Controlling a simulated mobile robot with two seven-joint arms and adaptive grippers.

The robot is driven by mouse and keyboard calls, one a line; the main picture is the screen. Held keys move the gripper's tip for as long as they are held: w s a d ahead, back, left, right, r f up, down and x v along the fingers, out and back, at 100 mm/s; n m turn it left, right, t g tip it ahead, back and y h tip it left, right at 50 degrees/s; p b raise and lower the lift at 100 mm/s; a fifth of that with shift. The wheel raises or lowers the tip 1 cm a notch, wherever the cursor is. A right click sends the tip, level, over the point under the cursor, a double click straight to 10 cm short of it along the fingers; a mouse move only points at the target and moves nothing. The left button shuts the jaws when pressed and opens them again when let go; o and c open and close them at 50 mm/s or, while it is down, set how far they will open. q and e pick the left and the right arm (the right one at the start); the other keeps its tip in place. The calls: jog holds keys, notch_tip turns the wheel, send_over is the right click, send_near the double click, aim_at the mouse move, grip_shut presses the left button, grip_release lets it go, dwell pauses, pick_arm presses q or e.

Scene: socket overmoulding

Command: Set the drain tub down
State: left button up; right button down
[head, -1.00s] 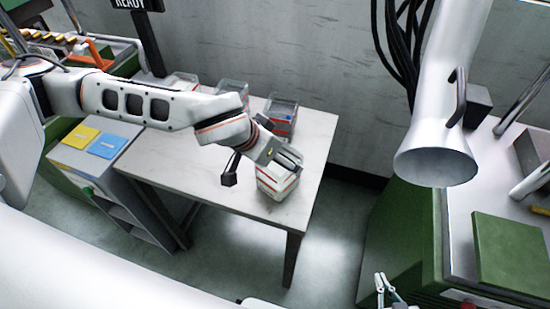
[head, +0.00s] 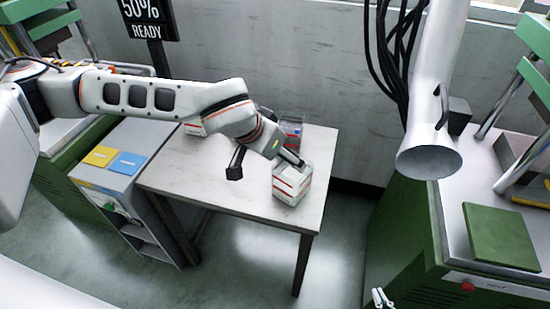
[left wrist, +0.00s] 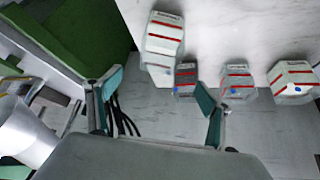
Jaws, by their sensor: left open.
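A white tub with red bands, taken as the drain tub (head: 292,186), stands upright on the table near its right front edge. In the left wrist view the tub (left wrist: 164,36) is beyond the fingertips. My left gripper (head: 266,167) is open just above and to the left of it, one finger at the tub's top edge; contact there cannot be told. In the left wrist view the gripper's (left wrist: 160,82) teal finger pads are wide apart with nothing between them. My right gripper (head: 382,298) shows only its tips at the bottom edge.
The pale table (head: 215,185) has bare room left of the tub. Similar tubs line its back, one (head: 291,132) behind the drain tub and more in the left wrist view (left wrist: 237,81). A grey cabinet (head: 150,140) stands left; a green machine (head: 412,225) stands right.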

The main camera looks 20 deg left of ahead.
pick_arm(q)
jog(key=s+d+f+n+g+h, duration=0.3)
jog(key=s+d+n+g+h, duration=0.35)
jog(key=s+d, duration=0.95)
jog(key=s+d+r+n+g+h, duration=0.2)
jog(key=s+d+r+n+h, duration=0.2)
jog(key=d+r+n+h, duration=0.6)
jog(key=w+a+r+n+t+h, duration=0.25)
jog(key=w+a+n+t, duration=0.5)
jog(key=n, duration=1.05)
jog(key=w+a+f+n+t+y, duration=0.85)
jog(key=f+n+t, duration=0.25)
jog(key=n, duration=0.9)
jog(key=s+a+f+n+g+y, duration=0.1)
jog(key=s+a+f+n+y, duration=0.2)
jog(key=a+f+n, duration=0.3)
jog(key=s+a+f+n+g+y, duration=0.2)
jog(key=s+a+f+n+y, duration=0.2)
jog(key=f, duration=0.8)
jog(key=s+a+f+n+g+y, duration=0.2)
jog(key=s+a+f+n+y, duration=0.1)
jog(key=s+a+f+n, duration=0.3)
notch_tip(320, 180, down, 4)
jog(key=shift+s+a+r+n, duration=0.1)
jog(key=shift+s+a+n, duration=0.25)
jog(key=shift+a+n, duration=0.65)
